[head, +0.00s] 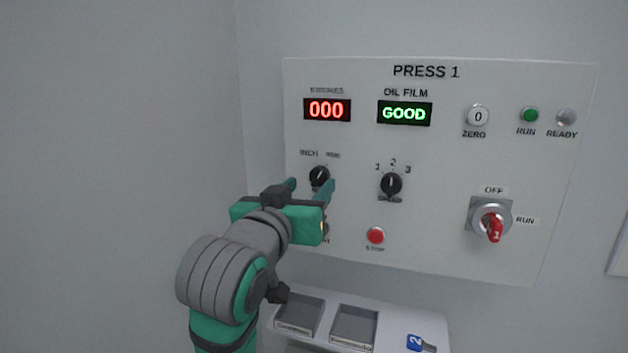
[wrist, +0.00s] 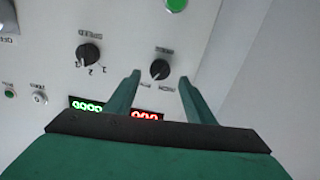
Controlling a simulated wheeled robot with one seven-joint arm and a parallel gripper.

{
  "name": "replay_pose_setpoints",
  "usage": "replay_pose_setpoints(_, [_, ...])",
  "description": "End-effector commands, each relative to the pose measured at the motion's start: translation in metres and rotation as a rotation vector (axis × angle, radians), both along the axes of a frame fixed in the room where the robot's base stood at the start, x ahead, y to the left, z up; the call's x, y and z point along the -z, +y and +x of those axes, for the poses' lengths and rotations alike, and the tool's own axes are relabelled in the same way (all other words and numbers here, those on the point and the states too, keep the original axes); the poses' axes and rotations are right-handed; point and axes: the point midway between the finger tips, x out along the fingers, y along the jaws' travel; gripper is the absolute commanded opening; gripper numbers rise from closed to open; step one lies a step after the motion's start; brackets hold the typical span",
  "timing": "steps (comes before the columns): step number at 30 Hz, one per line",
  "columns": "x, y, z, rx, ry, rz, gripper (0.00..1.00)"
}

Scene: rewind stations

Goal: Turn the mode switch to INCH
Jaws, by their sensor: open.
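The mode switch (head: 319,175) is a black rotary knob at the left of the PRESS 1 panel. INCH is printed at its upper left and a second, blurred label at its upper right. Its pale mark seems to point to the upper right, toward the second label. It also shows in the wrist view (wrist: 160,70), where the panel appears upside down. My gripper (head: 311,183) is open. In the wrist view its green fingers (wrist: 160,77) lie on either side of the knob, with gaps on both sides. I cannot tell how far the tips are from the panel.
A three-position knob (head: 391,184) is to the right. A red STOP button (head: 376,235) is below it. A red-handled rotary switch (head: 491,222) is at the far right. Below the panel is a shelf with trays (head: 354,326) and a blue tag (head: 415,342).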

Motion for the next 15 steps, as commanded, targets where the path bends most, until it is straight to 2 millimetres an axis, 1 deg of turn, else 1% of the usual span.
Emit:
replay_pose_setpoints(1, [0.000, -0.004, 0.009, 0.002, 0.001, -0.001, 0.49])
replay_pose_setpoints(6, [0.000, -0.009, 0.031, -0.001, 0.000, -0.001, 0.49])
replay_pose_setpoints(10, [0.000, -0.011, 0.041, -0.003, 0.000, 0.000, 0.49])
replay_pose_setpoints(15, [0.000, -0.013, 0.045, -0.003, -0.001, 0.000, 0.49])
